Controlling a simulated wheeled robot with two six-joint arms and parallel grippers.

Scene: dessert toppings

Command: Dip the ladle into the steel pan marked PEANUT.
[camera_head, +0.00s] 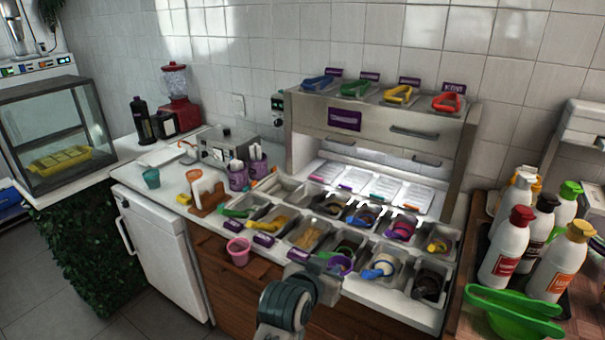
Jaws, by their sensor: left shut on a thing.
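My left gripper (325,270) is in front of the topping counter, at its front edge. The pan labels are too small to read, so I cannot tell which is marked PEANUT. Coloured handles stick out of several pans, among them a green one (238,212) and a blue one (374,273). My right gripper is not in view.
A steel cabinet (375,130) rises behind the pans. The space above the pans is open.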

